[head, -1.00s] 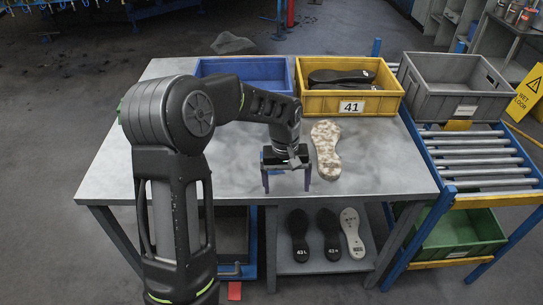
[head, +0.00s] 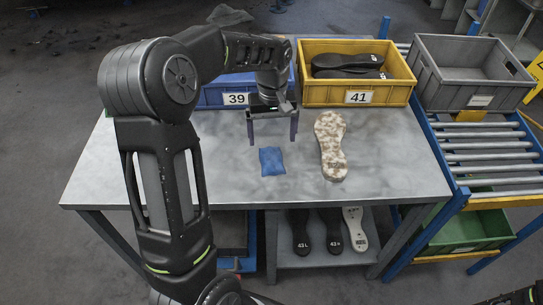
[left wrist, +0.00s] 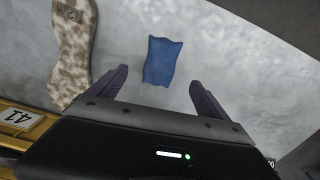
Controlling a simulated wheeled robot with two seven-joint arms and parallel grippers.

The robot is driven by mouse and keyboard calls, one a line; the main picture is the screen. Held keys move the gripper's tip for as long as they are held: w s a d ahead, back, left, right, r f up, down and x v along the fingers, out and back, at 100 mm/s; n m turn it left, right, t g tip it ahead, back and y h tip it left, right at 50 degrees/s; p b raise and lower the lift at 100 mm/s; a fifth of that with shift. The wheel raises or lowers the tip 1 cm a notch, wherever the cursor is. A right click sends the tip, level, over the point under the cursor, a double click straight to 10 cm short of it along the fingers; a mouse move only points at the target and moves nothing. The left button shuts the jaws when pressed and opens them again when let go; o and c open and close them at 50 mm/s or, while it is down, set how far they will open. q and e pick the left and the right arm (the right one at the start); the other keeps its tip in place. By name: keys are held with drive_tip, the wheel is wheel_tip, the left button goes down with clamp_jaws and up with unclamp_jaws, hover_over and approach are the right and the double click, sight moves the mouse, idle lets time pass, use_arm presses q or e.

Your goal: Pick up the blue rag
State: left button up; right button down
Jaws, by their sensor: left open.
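The blue rag (head: 272,161) lies flat on the grey table, left of the mottled sole. It also shows in the left wrist view (left wrist: 162,61), in line with the gap between the fingers and beyond their tips. My left gripper (head: 272,140) is open and empty, on the bin side of the rag, with its fingers pointing down. In the left wrist view both dark fingers (left wrist: 158,82) are spread wide, apart from the rag.
A brown-and-white mottled sole (head: 331,146) lies on the table (head: 400,184). A blue bin marked 39 (head: 214,96) and a yellow bin marked 41 (head: 357,97) holding black soles stand behind. A grey crate (head: 480,98) stands at right on a roller rack. The table front is clear.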

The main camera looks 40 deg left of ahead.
sight(271, 157)
use_arm(q)
drive_tip(key=shift+f, duration=1.35)
drive_tip(key=shift+a+f+p, duration=0.15)
drive_tip(key=shift+f+p, duration=0.55)
drive_tip(key=shift+f, duration=1.9)
drive_tip(key=c, duration=1.4)
drive_tip(key=shift+c, duration=0.2)
